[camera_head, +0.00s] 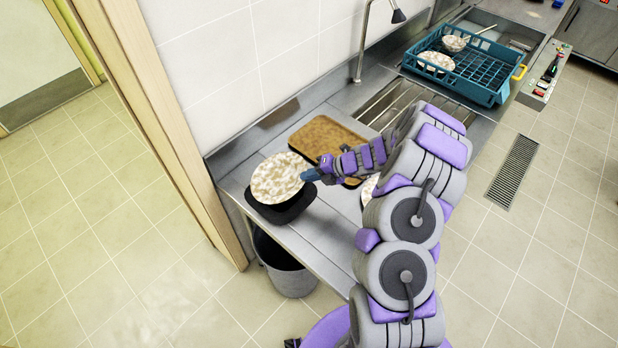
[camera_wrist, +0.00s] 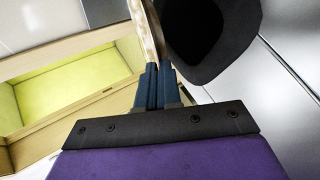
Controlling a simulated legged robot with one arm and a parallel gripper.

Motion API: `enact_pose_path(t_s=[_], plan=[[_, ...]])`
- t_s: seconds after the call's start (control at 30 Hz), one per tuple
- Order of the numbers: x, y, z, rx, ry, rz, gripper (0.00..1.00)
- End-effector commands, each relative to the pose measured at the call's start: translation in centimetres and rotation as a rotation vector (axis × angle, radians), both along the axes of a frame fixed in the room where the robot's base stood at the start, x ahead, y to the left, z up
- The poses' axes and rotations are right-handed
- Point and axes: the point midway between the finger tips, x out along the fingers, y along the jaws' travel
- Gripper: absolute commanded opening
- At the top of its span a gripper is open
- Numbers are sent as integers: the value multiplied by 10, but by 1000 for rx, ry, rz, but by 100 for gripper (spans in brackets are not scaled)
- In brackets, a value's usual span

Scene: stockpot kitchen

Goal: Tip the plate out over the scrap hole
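My gripper (camera_head: 308,176) is shut on the rim of a round plate (camera_head: 276,179) with a cream and brown speckled face. The plate is above the black-rimmed scrap hole (camera_head: 285,212) at the left end of the steel counter and hides much of it. In the wrist view my gripper's blue fingers (camera_wrist: 158,84) are close together, with the plate's edge (camera_wrist: 151,35) between them, seen nearly edge-on. The dark hole with its black collar (camera_wrist: 238,45) shows just right of the plate there. I cannot tell whether loose scraps lie on the plate.
A brown tray (camera_head: 318,134) lies behind the gripper. Another speckled plate (camera_head: 368,190) is partly hidden by my arm. A grey bin (camera_head: 290,283) stands below the hole. A teal rack (camera_head: 484,92) with dishes is further right. The wooden door frame (camera_head: 170,120) is close on the left.

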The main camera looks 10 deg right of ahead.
Motion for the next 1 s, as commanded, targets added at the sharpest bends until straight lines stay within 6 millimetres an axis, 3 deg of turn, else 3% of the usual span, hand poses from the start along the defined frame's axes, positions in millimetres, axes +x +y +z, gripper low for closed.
enact_pose_path(t_s=[0.6, 1.0], plan=[[0, -4, -44, 191, -31, -3, 0], [-1, -6, -62, 297, -46, 1, 0]])
